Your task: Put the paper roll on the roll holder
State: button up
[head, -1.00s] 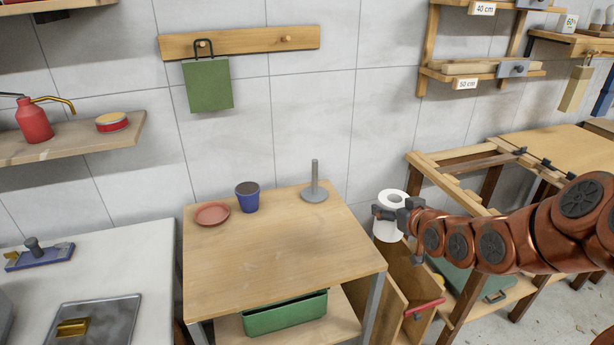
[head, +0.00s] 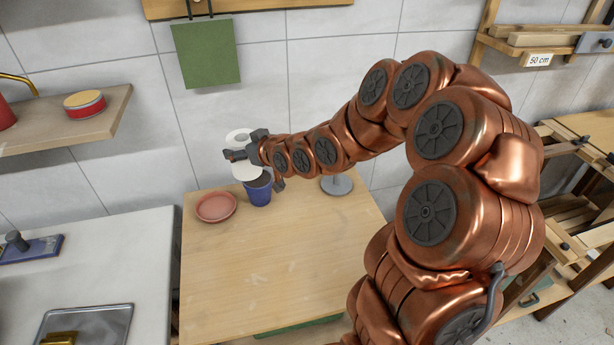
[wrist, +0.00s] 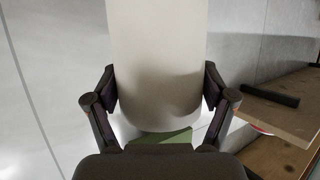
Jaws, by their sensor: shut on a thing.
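The white paper roll (head: 243,172) is held up above the back of the wooden table, over the blue cup. My gripper (head: 256,165) is shut on it. In the wrist view the roll (wrist: 158,60) stands between the two fingers (wrist: 158,100), which touch its sides. In the head view the roll looks upright, with its top hole showing. The grey roll holder (head: 337,185) stands on the table to the right of the roll. Its round base shows, but my arm hides its post.
A blue cup (head: 258,190) and a reddish plate (head: 216,207) stand on the wooden table (head: 270,270) below the roll. A green board (head: 206,55) hangs on the wall behind. The table's front is clear. A wall shelf (head: 60,125) is at the left.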

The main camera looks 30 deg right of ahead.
jog(key=d+r+m+h, duration=0.1)
jog(key=d+r, duration=0.2)
jog(key=d, duration=0.4)
jog(key=d+r, duration=0.3)
jog(key=d, duration=0.3)
jog(key=s+d+p, duration=0.2)
jog(key=s+d, duration=0.3)
jog(key=d, duration=0.8)
jog(key=shift+m+t+h, duration=0.3)
jog(key=shift+h, duration=0.1)
jog(key=f, duration=0.5)
jog(key=f+b, duration=0.1)
jog(key=f, duration=1.1)
jog(key=shift+s+a+f, duration=0.15)
jog(key=shift+s+f, duration=0.05)
jog(key=shift+s, duration=0.05)
jog(key=shift+f, duration=0.15)
jog(key=o, duration=1.1)
jog(key=shift+s+r, duration=0.1)
jog(key=shift+r, duration=0.1)
jog(key=b+v, duration=0.1)
jog(key=v, duration=1)
jog(key=shift+s+r+b, duration=0.1)
jog(key=shift+s+b, duration=0.25)
jog(key=shift+b, duration=0.05)
